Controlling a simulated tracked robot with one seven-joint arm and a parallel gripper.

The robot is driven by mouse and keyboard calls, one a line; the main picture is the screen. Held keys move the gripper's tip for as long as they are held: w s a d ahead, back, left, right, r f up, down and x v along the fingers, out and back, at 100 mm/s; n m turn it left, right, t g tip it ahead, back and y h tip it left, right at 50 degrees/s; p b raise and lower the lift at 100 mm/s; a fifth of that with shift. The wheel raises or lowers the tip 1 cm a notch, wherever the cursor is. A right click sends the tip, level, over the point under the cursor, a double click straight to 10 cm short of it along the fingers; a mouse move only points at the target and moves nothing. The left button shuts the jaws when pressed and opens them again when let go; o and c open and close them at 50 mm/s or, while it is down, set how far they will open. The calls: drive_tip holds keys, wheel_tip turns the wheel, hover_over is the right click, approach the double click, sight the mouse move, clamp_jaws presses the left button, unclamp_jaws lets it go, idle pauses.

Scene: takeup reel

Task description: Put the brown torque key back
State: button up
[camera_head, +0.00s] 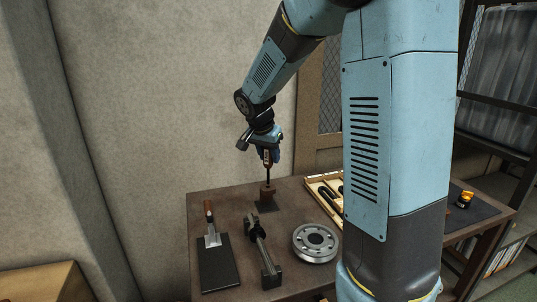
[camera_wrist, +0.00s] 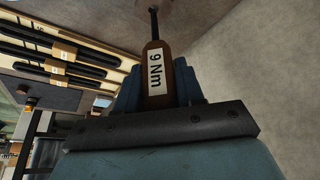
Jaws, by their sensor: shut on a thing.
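The brown torque key (camera_wrist: 155,60) has a white label reading "9 Nm" and a dark shaft. My gripper (camera_wrist: 158,90) is shut on its handle, with a blue finger on each side. In the head view my gripper (camera_head: 268,153) holds the key (camera_head: 268,161) upright, shaft down, over a small brown block (camera_head: 267,195) on the table. The shaft's lower end meets the block's top in the picture; I cannot tell whether it is inserted. An open wooden case (camera_head: 314,186) with black tools lies to the right, partly hidden by my arm. It also shows in the wrist view (camera_wrist: 85,36).
On the table (camera_head: 222,197) are a grey round reel (camera_head: 315,243), a dark bar on a stand (camera_head: 262,249), and a brown-handled scraper (camera_head: 211,228) on a black plate (camera_head: 218,272). A yellow-black item (camera_head: 465,199) lies on a dark mat at right. A wall stands behind.

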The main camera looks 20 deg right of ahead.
sight(267, 168)
drive_tip(key=shift+f, duration=3.5)
drive_tip(key=o, duration=1.2)
drive_tip(key=shift+o, duration=0.6)
drive_tip(key=o, duration=0.5)
drive_tip(key=shift+o, duration=0.2)
drive_tip(key=shift+v, duration=5)
drive_tip(key=shift+r, duration=0.1)
